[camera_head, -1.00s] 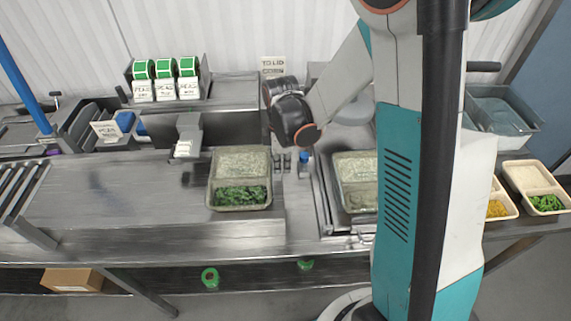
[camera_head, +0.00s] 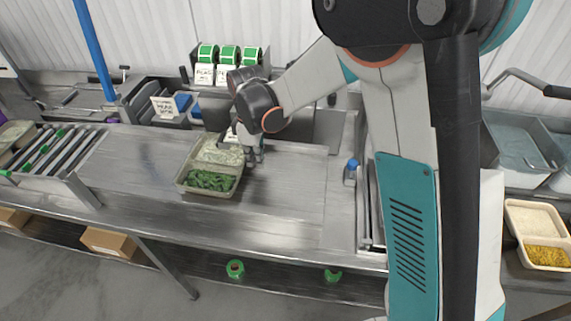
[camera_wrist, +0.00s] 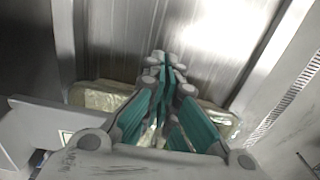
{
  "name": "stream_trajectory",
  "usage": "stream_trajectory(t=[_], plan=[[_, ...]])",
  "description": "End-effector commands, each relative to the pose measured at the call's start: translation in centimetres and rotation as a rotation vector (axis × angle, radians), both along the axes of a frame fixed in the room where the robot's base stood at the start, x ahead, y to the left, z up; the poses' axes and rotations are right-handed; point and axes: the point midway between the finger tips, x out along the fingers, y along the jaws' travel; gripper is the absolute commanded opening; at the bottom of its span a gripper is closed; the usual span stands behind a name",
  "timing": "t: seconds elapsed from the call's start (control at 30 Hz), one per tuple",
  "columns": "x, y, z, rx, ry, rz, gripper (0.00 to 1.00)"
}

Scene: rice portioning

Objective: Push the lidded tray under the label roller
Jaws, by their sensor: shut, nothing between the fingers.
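The lidded tray (camera_head: 180,187) sits on the steel bench left of my gripper in the head view, with white rice at the back and greens at the front. A clear lid seems to cover it. In the wrist view the tray (camera_wrist: 105,93) shows beyond and beside my fingers. My gripper (camera_head: 256,157) is shut and empty, low over the bench at the tray's right side; I cannot tell whether it touches. Its teal-padded fingers (camera_wrist: 166,62) are together in the wrist view. The label roller is largely hidden behind my arm and gripper in the head view.
Green label rolls (camera_head: 228,55) stand at the back. A roller conveyor (camera_head: 55,150) is at the left, with another tray (camera_head: 12,133) at its far left. The bench is clear between tray and conveyor. A rice and corn tray (camera_head: 537,235) stands at the right.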

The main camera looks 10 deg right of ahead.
Motion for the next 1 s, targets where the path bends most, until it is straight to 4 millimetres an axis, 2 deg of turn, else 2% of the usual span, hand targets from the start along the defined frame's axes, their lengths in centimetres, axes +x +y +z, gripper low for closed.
stream_trajectory(t=[0.03, 0.1, 0.5, 0.6, 0.77, 1.0], plan=[[0.5, 1.7, -0.2, 0.001, 0.000, 0.005, 0.00], [1.2, 3.6, -0.1, 0.001, 0.000, 0.005, 0.00], [4.8, 15.0, -0.1, 0.001, 0.000, 0.004, 0.00], [5.6, 17.3, 0.0, 0.001, 0.000, 0.003, 0.00], [6.2, 19.2, 0.0, 0.001, 0.000, 0.001, 0.00], [6.3, 19.5, 0.0, 0.001, 0.000, 0.000, 0.00]])
